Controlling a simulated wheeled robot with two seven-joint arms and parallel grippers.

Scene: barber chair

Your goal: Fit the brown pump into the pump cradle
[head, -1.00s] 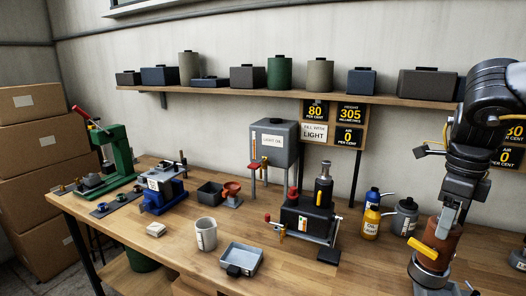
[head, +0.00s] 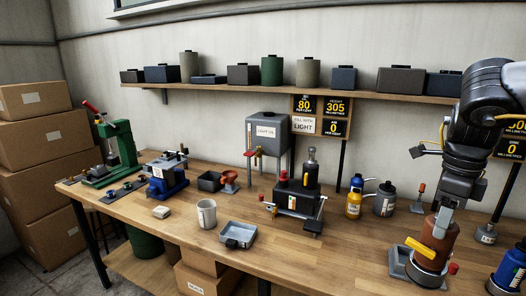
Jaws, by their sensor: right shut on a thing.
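The brown pump (head: 439,241) is a reddish-brown cylinder with a yellow lever on its left side, standing near upright at the right of the bench. My right gripper (head: 445,211) comes down from above and is shut on the top of the brown pump. A grey base, which looks like the pump cradle (head: 398,262), shows at the pump's lower left. The pump's lower end is over or in it; I cannot tell how it is seated, as the pump hides most of the base. My left gripper is not in view.
A blue-and-silver cylinder (head: 510,272) stands right of the pump. Yellow (head: 354,205), blue and grey bottles stand behind left. A black pump unit (head: 297,197) and a grey tray (head: 238,235) are further left. Bare bench lies between the tray and the cradle.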

